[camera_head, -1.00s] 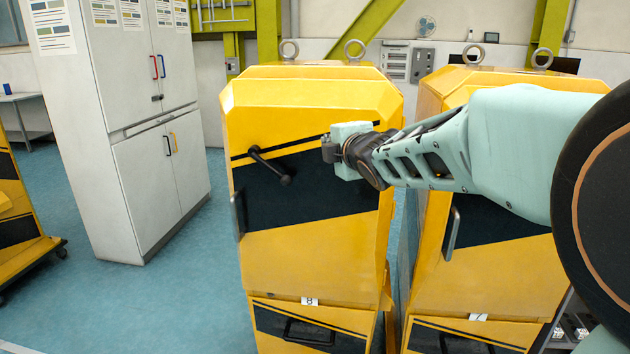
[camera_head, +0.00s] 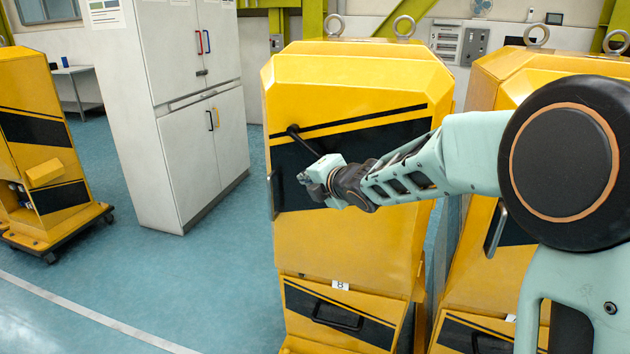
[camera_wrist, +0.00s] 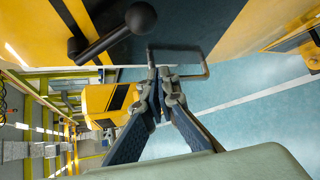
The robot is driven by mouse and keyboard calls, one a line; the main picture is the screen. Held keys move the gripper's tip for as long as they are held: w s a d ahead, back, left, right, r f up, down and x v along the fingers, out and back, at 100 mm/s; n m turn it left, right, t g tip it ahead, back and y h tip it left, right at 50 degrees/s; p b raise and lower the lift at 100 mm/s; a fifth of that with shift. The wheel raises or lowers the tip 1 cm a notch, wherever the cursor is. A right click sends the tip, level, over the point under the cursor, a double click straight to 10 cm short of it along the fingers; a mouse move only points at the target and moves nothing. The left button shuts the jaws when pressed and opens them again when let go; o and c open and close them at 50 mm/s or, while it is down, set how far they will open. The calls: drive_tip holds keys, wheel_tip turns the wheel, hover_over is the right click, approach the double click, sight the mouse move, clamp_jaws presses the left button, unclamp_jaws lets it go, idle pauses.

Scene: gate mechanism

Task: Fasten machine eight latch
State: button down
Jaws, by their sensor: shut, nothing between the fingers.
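Machine eight (camera_head: 350,245) is a yellow cabinet with a dark band and a small tag "8" (camera_head: 340,285). Its black latch lever (camera_head: 305,143) slants down to the right from a pivot at the band's upper left. My gripper hides the lever's lower end in the head view. In the wrist view the lever (camera_wrist: 105,42) shows whole, with its ball knob, above and left of my fingers. My gripper (camera_head: 303,180) is shut and empty, in front of the door. In the wrist view its fingertips (camera_wrist: 164,75) overlap the grey door handle (camera_wrist: 180,50); I cannot tell whether they touch.
The grey door handle (camera_head: 273,195) stands out at the door's left edge. Another yellow machine (camera_head: 460,255) is close on the right. A white cabinet (camera_head: 185,130) stands behind at left, and a further yellow machine (camera_head: 45,150) at far left. The floor (camera_head: 200,275) between them is clear.

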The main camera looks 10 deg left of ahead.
drive_tip(key=shift+w+d+r+p, duration=0.3)
drive_tip(key=shift+w+d+p, duration=0.25)
drive_tip(key=shift+w+p, duration=0.25)
drive_tip(key=shift+w+d+r+p, duration=0.3)
drive_tip(key=shift+w+d+p, duration=0.2)
drive_tip(key=shift+w+p, duration=0.3)
